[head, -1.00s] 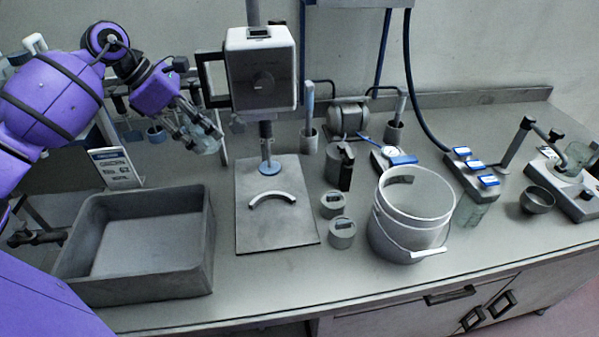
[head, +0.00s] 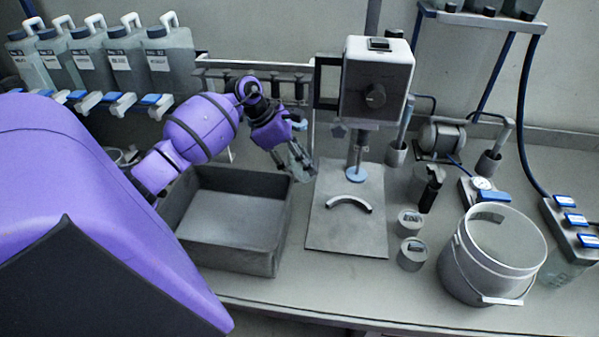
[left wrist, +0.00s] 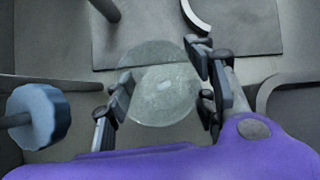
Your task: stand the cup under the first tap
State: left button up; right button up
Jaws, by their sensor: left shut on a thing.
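My left gripper (head: 297,160) is shut on a clear, see-through cup (head: 305,168). In the head view it holds the cup near the back right corner of a grey tray, left of a stand. In the left wrist view the round cup (left wrist: 158,85) sits between the two fingers (left wrist: 165,95). Whether the cup is upright is hard to tell. A row of jugs (head: 168,50) stands at the back left, with pale taps (head: 150,101) with blue levers below their fronts. My left arm hides part of the space under the taps. My right gripper is not in view.
The open grey tray (head: 225,251) lies below my left forearm. A stand with a white-and-grey head (head: 378,80) and flat base plate (head: 340,232) is right of it.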

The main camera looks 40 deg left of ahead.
aim_at(300, 174)
pick_arm(q)
jog(key=shift+f, duration=2.25)
jog(key=shift+f, duration=0.25)
jog(key=o, duration=1)
jog(key=shift+r, duration=0.1)
